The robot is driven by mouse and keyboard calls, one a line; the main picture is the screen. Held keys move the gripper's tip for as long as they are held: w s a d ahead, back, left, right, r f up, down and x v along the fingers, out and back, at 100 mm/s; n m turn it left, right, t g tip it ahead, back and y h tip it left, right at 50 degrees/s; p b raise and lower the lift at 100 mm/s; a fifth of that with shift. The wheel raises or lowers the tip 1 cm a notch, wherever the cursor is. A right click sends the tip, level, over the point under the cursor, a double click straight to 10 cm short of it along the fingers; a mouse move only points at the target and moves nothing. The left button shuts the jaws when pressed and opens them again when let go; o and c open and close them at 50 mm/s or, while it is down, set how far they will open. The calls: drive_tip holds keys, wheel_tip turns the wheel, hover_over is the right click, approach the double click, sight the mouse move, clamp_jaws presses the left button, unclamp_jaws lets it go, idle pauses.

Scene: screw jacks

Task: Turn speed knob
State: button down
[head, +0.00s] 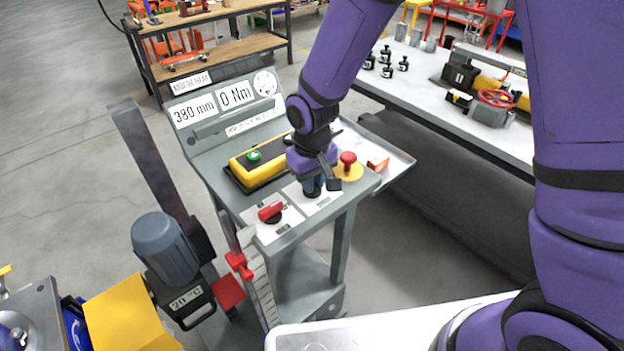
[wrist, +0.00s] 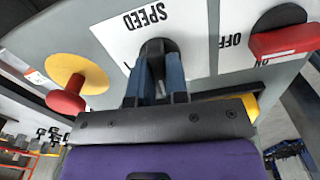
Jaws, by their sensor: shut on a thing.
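The speed knob (wrist: 158,48) is a dark knob on a white plate marked SPEED on the control panel. In the wrist view my gripper (wrist: 158,72) reaches down to it with its blue-grey fingers closed around it, hiding most of it. In the head view my gripper (head: 312,186) stands over the knob's plate at the panel's front. The knob itself is mostly hidden there, and I cannot tell which way its pointer faces.
A red switch (head: 270,212) marked ON and OFF is beside the knob. A red mushroom button (head: 347,160) on a yellow disc is on the other side. A yellow box with a green button (head: 254,156) lies behind. The display (head: 236,96) reads 380 mm and 0 Nm.

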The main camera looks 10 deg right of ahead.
drive_tip(key=shift+n, duration=0.6)
drive_tip(key=c, duration=1.1)
unclamp_jaws()
wheel_tip(320, 180, up, 11)
drive_tip(key=shift+f, duration=0.1)
